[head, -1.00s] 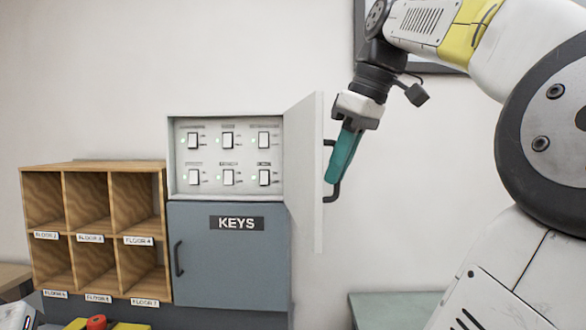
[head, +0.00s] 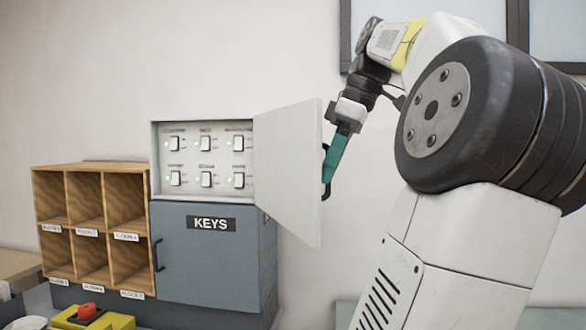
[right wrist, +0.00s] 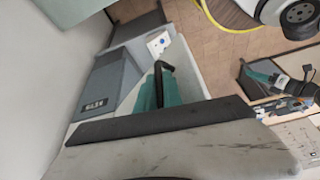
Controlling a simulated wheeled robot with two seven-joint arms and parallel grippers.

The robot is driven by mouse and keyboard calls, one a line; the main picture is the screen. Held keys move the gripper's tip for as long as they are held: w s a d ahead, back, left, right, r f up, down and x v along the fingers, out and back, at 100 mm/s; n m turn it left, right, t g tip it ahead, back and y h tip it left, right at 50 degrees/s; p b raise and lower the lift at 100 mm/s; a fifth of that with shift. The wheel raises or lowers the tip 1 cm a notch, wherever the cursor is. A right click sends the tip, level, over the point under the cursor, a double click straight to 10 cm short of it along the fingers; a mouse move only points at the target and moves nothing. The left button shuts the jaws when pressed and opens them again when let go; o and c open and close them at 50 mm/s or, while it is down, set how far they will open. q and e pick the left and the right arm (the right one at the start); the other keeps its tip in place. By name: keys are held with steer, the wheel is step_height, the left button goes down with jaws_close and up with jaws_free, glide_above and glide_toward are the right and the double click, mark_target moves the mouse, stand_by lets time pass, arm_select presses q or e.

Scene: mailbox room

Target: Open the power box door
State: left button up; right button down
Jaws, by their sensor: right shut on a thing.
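The white power box (head: 206,161) is on top of the blue-grey KEYS cabinet, and its door (head: 290,165) stands wide open, swung out to the right. Inside are several white switches with small green lights. My right gripper (head: 329,174) is shut on the black door handle (head: 325,191), on the door's outer face. In the right wrist view the teal fingers (right wrist: 160,95) close around the dark handle (right wrist: 163,68). My left gripper also shows in the right wrist view (right wrist: 262,76); whether it is open is too small to tell.
The closed KEYS cabinet (head: 208,262) has its own black handle. A wooden pigeonhole shelf (head: 92,173) stands to its left. A yellow box with a red button (head: 90,312) is in front. Bare wall lies behind the open door.

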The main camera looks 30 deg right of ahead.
steer(key=shift+w, duration=0.1)
steer(key=c, duration=1.5)
jaws_free()
steer(key=shift+w, duration=0.1)
steer(key=shift+r, duration=0.2)
steer(key=s+d, duration=0.2)
steer(key=s, duration=0.1)
steer(key=s+d, duration=0.6)
steer(key=shift+s+r, duration=0.3)
steer(key=shift+r, duration=0.05)
